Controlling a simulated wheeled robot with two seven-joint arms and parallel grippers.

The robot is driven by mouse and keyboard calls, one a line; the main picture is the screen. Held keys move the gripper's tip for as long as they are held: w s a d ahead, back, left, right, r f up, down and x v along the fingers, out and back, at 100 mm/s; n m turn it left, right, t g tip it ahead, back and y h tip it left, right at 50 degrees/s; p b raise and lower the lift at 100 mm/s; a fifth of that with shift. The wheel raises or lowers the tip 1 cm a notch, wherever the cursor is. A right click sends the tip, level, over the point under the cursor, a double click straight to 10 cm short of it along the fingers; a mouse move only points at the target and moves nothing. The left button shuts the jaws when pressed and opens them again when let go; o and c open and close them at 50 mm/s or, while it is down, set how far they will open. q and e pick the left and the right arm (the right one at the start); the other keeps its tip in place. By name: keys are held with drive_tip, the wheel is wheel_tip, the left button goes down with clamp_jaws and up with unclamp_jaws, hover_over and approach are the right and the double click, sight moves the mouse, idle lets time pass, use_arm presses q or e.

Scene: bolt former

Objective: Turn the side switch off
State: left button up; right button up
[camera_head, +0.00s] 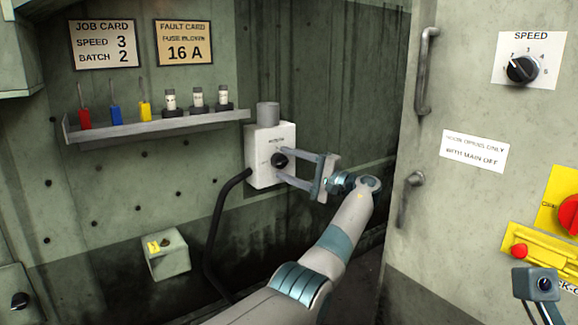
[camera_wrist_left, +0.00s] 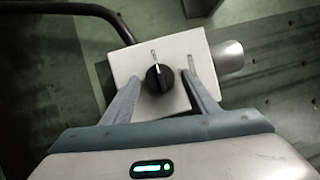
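The side switch is a pale box (camera_head: 258,170) on the back wall, with a black rotary knob (camera_head: 279,160) on its face. In the left wrist view the knob (camera_wrist_left: 159,78) has a light pointer line aimed at a small mark above it; the lettering is too small to read. My left gripper (camera_head: 285,165) reaches the box from the right. Its fingers (camera_wrist_left: 152,84) are spread to either side of the knob, with a visible gap on both sides, and hold nothing.
A black cable (camera_head: 215,220) hangs left of the switch box. A shelf (camera_head: 150,127) holds screwdrivers and fuses above left. A small box (camera_head: 166,254) sits lower left. A door with a handle (camera_head: 425,72), a speed dial (camera_head: 522,69) and a yellow latch (camera_head: 540,250) stands at right.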

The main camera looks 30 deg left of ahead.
use_arm(q)
drive_tip(key=shift+f+m, duration=0.1)
drive_tip(key=shift+m, duration=0.2)
idle(0.4)
